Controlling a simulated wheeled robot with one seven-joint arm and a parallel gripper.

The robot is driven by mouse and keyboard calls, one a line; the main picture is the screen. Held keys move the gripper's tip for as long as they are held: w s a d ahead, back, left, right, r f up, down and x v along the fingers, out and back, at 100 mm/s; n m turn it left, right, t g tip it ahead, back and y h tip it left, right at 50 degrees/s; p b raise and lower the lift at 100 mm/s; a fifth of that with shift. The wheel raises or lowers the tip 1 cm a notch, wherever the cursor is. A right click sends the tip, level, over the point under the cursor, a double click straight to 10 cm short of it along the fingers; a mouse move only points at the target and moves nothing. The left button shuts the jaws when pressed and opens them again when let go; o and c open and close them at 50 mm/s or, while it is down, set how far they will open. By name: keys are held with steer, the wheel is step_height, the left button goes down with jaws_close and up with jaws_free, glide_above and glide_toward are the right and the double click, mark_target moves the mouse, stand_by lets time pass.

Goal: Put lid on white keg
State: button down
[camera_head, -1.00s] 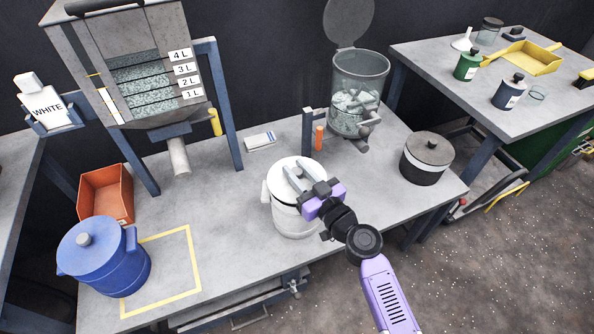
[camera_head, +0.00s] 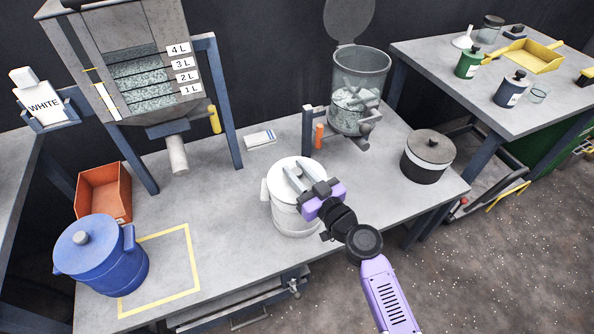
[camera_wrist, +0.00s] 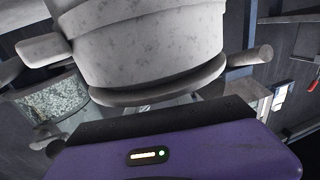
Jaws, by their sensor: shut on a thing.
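The white keg (camera_head: 297,222) stands upright on the grey workbench in the middle of the head view. Its pale lid (camera_head: 281,170) is at the top of the keg, roughly centred over the mouth. My gripper (camera_head: 297,180) reaches in from the lower right and is shut on the lid's knob, which the fingers hide. In the wrist view the keg's pale body (camera_wrist: 145,45) fills the upper middle, with a rounded rim just beyond my gripper's purple housing. I cannot tell whether the lid is fully seated or slightly above the rim.
A lidded blue keg (camera_head: 100,262) stands by a yellow-taped square at the left, near an orange bin (camera_head: 104,192). A black-and-white keg (camera_head: 427,160) stands at the right. A hopper (camera_head: 135,75) and a clear container (camera_head: 358,85) stand behind. Bench space left of the white keg is clear.

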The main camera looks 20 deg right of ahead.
steer(key=shift+f+b, duration=0.5)
steer(key=c, duration=1.1)
jaws_free()
steer(key=shift+o, duration=0.2)
steer(key=s, duration=0.3)
steer(key=s+d+b, duration=0.1)
steer(key=s, duration=0.2)
steer(key=shift+s+d+f, duration=0.1)
steer(key=shift+s+d, duration=0.05)
steer(key=shift+s, duration=0.15)
steer(key=shift+s+d+b, duration=0.1)
steer(key=shift+s+b, duration=0.2)
steer(key=shift+s, duration=0.25)
